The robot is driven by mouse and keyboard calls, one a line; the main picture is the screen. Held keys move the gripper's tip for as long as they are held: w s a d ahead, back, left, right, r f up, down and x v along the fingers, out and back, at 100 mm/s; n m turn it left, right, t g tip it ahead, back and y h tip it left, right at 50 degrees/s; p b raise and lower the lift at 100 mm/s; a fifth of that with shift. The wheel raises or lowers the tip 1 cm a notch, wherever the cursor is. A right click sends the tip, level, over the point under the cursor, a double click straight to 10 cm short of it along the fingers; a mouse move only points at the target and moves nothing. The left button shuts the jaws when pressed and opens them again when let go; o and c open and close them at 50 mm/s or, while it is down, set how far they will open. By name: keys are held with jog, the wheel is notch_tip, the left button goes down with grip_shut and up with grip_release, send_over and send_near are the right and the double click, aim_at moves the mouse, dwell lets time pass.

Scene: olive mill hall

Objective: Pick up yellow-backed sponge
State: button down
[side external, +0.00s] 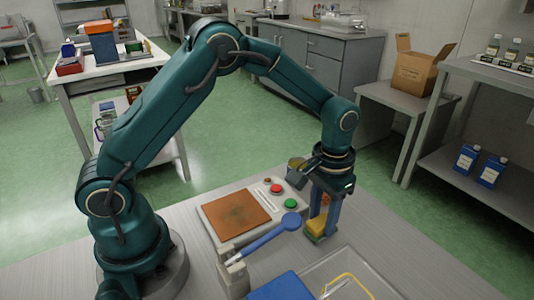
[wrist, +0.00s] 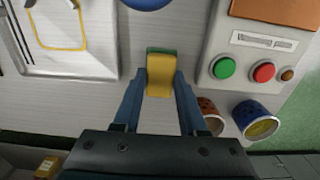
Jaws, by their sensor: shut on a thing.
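The sponge (side external: 316,228) has a yellow side and a green side. It sits between the blue fingers of my gripper (side external: 322,215), at or just above the metal table; I cannot tell whether it touches the surface. In the wrist view the sponge (wrist: 160,74) lies between the two fingertips of my gripper (wrist: 160,92), which close on its sides. Its yellow face is toward the wrist camera, with a green edge at the far end.
A control box (side external: 252,184) with an orange-brown plate, red button and green button (side external: 291,204) stands beside the gripper. A blue ladle-like tool (side external: 270,228) lies near it. A clear tray (side external: 345,280) is in front. Two cups, one blue (wrist: 254,122), stand close right in the wrist view.

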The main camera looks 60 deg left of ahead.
aim_at(320, 219)
jog(key=r, duration=0.4)
jog(key=shift+a+r, duration=0.25)
jog(key=shift+a, duration=0.1)
jog(key=s+a+r, duration=0.3)
jog(key=a+r, duration=0.3)
jog(key=a, duration=0.4)
jog(key=shift+a+r, duration=0.2)
jog(key=shift+a, duration=0.1)
jog(key=shift+s, duration=0.1)
